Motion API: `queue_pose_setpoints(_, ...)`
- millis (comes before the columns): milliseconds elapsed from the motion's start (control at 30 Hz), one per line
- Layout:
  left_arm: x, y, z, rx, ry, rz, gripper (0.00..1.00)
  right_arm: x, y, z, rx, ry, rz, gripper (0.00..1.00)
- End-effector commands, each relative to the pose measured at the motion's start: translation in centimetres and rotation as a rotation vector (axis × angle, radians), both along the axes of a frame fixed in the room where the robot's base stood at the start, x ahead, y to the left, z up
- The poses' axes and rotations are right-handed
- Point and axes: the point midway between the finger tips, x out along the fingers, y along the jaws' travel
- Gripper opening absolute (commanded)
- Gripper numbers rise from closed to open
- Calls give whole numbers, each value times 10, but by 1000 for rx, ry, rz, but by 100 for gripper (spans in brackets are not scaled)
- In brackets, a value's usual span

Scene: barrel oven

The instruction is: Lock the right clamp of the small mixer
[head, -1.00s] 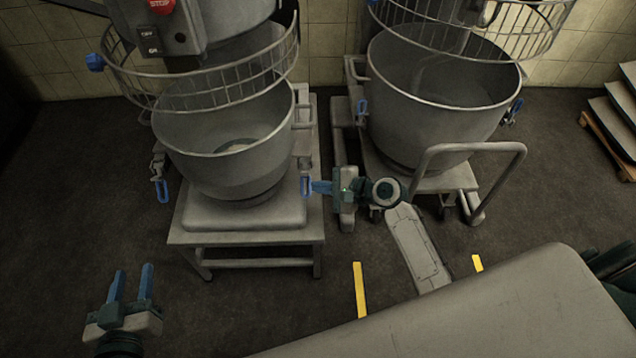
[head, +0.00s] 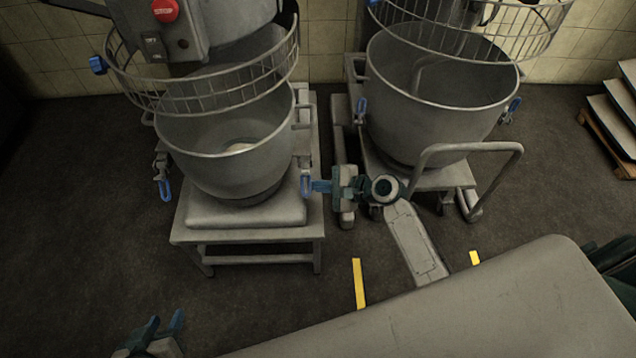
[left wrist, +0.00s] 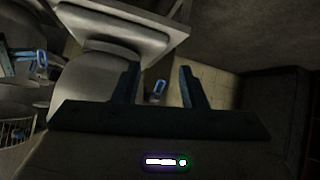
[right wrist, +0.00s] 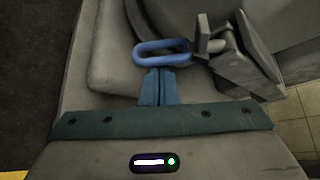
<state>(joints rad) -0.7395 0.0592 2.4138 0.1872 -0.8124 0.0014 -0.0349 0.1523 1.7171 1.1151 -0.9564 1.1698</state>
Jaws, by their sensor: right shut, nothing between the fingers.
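The small mixer's steel bowl (head: 235,155) stands on a low grey stand at the left of the head view. Its right clamp (head: 306,187) hangs by the bowl's right side. In the right wrist view the clamp shows as a blue loop handle (right wrist: 162,45) on a metal latch (right wrist: 235,65). My right gripper (head: 313,186) is shut and empty, its fingertips (right wrist: 159,72) right at the loop's near edge; whether they touch it I cannot tell. My left gripper (head: 165,326) is open and empty at the bottom edge of the head view, away from the mixer.
The small mixer's left clamp (head: 164,188) hangs on the bowl's other side. A larger mixer bowl (head: 440,100) stands to the right, with a push handle (head: 465,147) in front. A wire guard (head: 220,85) is above the small bowl. The floor in front of the stand is clear.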

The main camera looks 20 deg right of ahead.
Motion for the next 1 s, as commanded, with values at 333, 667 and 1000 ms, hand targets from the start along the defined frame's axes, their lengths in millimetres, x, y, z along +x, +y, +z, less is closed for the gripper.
queue_pose_setpoints(333, -2, 3, 4, 30, 54, -14, 38, -1, 1, 2, 7, 19, 0, 0)
queue_pose_setpoints(667, -7, 9, 13, 80, 146, -29, 38, -3, 1, 6, 16, 52, 2, 0)
queue_pose_setpoints(1000, -20, 25, 30, 172, 321, -39, 38, -6, 2, 10, 34, 116, 1, 0)
